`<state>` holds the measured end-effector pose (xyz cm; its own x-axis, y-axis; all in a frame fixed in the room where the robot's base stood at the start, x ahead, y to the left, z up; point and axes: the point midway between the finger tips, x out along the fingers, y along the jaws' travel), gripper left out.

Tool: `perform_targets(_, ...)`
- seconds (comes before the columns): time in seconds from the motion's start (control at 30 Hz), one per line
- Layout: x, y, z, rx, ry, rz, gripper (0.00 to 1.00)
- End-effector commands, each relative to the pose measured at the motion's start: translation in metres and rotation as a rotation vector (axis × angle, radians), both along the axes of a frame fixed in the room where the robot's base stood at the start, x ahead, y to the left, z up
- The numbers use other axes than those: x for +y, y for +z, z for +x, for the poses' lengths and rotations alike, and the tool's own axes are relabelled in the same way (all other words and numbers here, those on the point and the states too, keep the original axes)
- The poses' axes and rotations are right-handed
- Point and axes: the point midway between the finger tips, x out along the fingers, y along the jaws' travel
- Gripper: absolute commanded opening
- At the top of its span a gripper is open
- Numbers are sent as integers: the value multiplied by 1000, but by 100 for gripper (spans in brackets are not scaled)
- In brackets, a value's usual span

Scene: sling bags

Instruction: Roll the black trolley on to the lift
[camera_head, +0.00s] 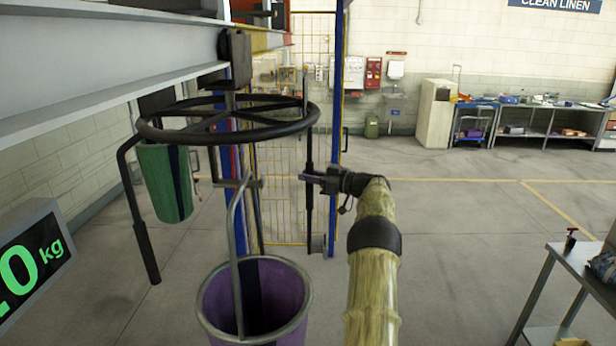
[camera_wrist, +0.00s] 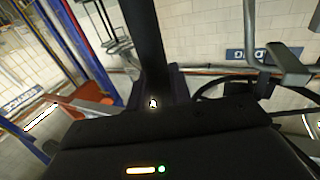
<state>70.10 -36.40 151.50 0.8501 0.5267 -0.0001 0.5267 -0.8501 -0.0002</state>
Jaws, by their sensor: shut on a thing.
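The black trolley (camera_head: 228,118) hangs under the grey overhead rail in the head view. It has a spoked ring, a top block and long rods hanging from the ring. My gripper (camera_head: 312,180) is shut on the right-hand rod. In the wrist view this black rod (camera_wrist: 148,45) rises from my gripper (camera_wrist: 155,103), and part of the ring (camera_wrist: 240,85) shows at right. What appears to be the lift, with blue posts (camera_head: 337,120) and yellow mesh, stands behind the trolley. Whether the trolley touches the lift I cannot tell.
A purple bag (camera_head: 225,295) with a grey rim is below the ring. A green bag (camera_head: 165,185) hangs at left. A scale display (camera_head: 30,265) is at lower left and a metal table (camera_head: 565,262) at lower right. The floor right of my arm is clear.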

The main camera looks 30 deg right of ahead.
Motion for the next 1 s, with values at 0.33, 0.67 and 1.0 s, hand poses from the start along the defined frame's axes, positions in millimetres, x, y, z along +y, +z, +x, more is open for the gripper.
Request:
perform_targets(0.33, -11, 1, 14, -2, 0, 0, 0)
perform_targets(0.67, -13, 1, 16, -2, -1, 0, 0)
perform_targets(1.0, -13, 1, 16, -2, -1, 0, 42)
